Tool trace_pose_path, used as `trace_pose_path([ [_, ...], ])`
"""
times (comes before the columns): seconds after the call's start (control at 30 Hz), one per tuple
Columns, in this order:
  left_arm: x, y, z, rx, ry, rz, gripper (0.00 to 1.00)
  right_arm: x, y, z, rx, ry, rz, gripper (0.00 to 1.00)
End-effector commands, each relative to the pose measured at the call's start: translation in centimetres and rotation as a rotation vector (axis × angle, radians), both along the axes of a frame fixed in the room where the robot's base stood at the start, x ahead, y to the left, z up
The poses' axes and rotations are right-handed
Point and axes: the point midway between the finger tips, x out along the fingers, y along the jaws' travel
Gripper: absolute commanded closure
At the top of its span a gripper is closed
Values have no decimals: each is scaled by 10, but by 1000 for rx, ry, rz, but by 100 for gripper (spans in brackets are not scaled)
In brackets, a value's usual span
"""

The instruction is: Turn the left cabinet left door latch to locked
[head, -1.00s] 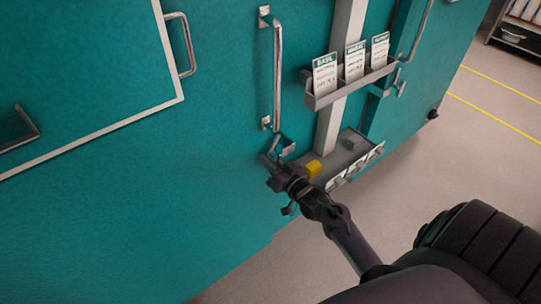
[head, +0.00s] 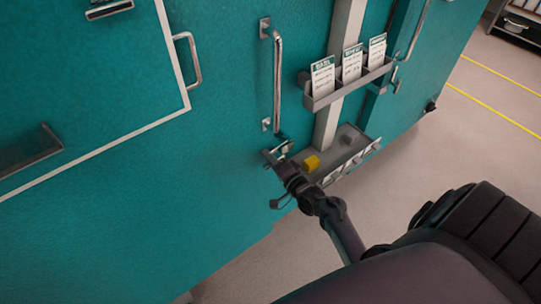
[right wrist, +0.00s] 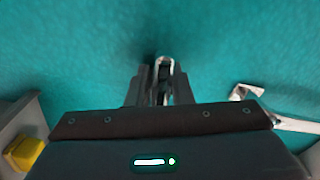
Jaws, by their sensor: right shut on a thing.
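The teal cabinet door (head: 180,190) has a tall metal handle (head: 278,75). A small metal latch (head: 284,147) sits just below that handle. My right gripper (head: 270,158) is at the latch, close against the door. In the right wrist view my right gripper (right wrist: 160,78) is shut on the latch's metal lever (right wrist: 163,62), whose rounded end shows between the fingers. The fingers hide most of the lever, so its exact angle is hard to tell. My left gripper is not in view.
A card holder (head: 322,101) with labelled cards is fixed on the post right of the handle. Below it is a grey tray (head: 335,163) with a yellow block (head: 311,163). Another door handle (head: 190,60) is at the left. Open floor (head: 440,150) lies at the right.

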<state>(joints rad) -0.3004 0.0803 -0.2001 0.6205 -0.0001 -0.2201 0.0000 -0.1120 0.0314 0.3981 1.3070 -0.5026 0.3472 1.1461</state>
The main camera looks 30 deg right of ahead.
Motion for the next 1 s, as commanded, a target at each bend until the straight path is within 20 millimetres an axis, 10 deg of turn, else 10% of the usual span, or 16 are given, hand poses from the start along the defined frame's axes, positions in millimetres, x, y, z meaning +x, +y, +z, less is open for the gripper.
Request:
trace_pose_path([
  [0.83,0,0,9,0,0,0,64,0,0,0,141,11,-1,100],
  [0.87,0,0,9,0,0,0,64,0,0,0,141,11,-1,79],
  [1.0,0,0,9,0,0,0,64,0,0,0,140,11,0,61],
])
